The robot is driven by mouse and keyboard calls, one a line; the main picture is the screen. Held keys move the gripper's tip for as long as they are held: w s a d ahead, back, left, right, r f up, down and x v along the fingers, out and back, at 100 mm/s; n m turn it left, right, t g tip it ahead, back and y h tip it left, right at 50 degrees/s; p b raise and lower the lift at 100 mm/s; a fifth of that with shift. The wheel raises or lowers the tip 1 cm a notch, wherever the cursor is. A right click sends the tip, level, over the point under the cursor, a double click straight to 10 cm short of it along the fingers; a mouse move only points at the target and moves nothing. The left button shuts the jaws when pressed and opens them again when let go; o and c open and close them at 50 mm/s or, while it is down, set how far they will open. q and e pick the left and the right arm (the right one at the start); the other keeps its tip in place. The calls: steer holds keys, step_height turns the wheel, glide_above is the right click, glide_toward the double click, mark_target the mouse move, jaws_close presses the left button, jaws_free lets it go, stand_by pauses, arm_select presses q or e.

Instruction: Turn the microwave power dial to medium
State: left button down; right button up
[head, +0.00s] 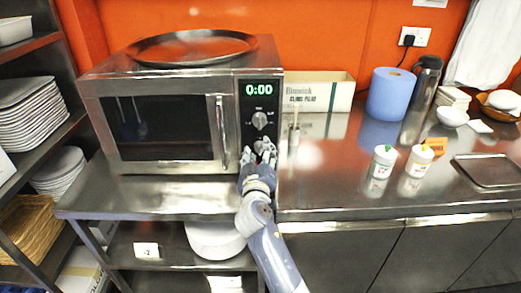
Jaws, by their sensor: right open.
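The microwave (150,84) stands on the steel counter at the left, its door shut. Its control panel at the right of the door has a green display reading 0:00. A round dial (259,119) sits below the display with small markings around it, too small to read. My right gripper (259,150) is open in front of the lower panel, just below that dial. It covers part of the panel, where a second knob partly shows. I cannot tell whether the fingers touch it. My left gripper is out of view.
A round tray (190,46) lies on top of the microwave. A cardboard box (318,92), a blue paper roll (391,94) and a steel flask (420,98) stand to the right. Two small jars (383,160) stand nearer the front. A plate rack is at the left.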

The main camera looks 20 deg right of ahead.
steer(key=shift+s+a+r, duration=0.1)
steer(key=shift+s, duration=0.05)
steer(key=shift+c, duration=0.5)
steer(key=c, duration=0.9)
jaws_close()
steer(key=shift+n, duration=0.3)
steer(key=n, duration=0.2)
steer(key=shift+n, duration=0.3)
steer(key=n, duration=0.2)
steer(key=shift+n, duration=0.4)
arm_select(q)
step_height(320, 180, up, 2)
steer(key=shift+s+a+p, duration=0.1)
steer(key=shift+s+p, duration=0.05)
steer(key=shift+p, duration=0.85)
arm_select(e)
steer(key=n, duration=0.6)
steer(key=shift+t, duration=0.3)
